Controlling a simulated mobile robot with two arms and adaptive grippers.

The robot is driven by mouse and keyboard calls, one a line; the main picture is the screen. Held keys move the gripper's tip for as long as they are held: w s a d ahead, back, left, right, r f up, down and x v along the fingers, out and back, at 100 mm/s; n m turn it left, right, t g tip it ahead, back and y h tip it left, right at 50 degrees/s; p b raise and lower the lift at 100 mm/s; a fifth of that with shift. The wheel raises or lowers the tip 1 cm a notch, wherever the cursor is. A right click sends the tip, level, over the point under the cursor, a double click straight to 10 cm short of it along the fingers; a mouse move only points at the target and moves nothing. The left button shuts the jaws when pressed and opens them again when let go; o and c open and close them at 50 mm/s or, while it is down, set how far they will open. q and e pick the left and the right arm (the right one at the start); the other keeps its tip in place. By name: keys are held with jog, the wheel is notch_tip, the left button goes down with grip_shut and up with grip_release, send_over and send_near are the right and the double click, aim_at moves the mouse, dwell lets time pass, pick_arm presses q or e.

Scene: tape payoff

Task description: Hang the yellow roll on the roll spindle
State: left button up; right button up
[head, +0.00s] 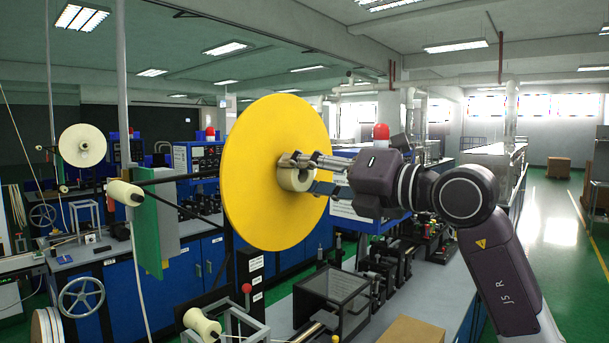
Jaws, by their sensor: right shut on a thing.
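The yellow roll (258,135) is a large flat upright disc in the middle of the head view, with a pale hub (294,179) at its centre. My right gripper (299,175) comes in from the right and is shut on this hub, with one finger above and one below. The disc hides what lies directly behind it. A dark horizontal rod (185,179) runs from the left to behind the disc; I cannot tell whether it is the roll spindle or whether it touches the roll. My left gripper is not in view.
A green panel (148,225) and a cream spool (125,193) stand left of the roll. A dark open-framed box (332,298) and small machine parts are on the bench below. A white reel (82,146) is farther left. The green aisle floor (550,240) is open at right.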

jog(key=shift+a+r, duration=0.15)
jog(key=shift+p+x, duration=0.8)
jog(key=shift+x, duration=1.1)
jog(key=shift+w+a, duration=0.1)
jog(key=shift+w, duration=0.05)
jog(key=shift+f, duration=0.25)
jog(key=o, duration=1.7)
jog(key=shift+f, duration=0.2)
jog(key=shift+s+d, duration=0.2)
jog(key=shift+d, duration=0.2)
jog(key=v, duration=1.1)
jog(key=shift+s+r, duration=0.1)
jog(key=shift+s, duration=0.1)
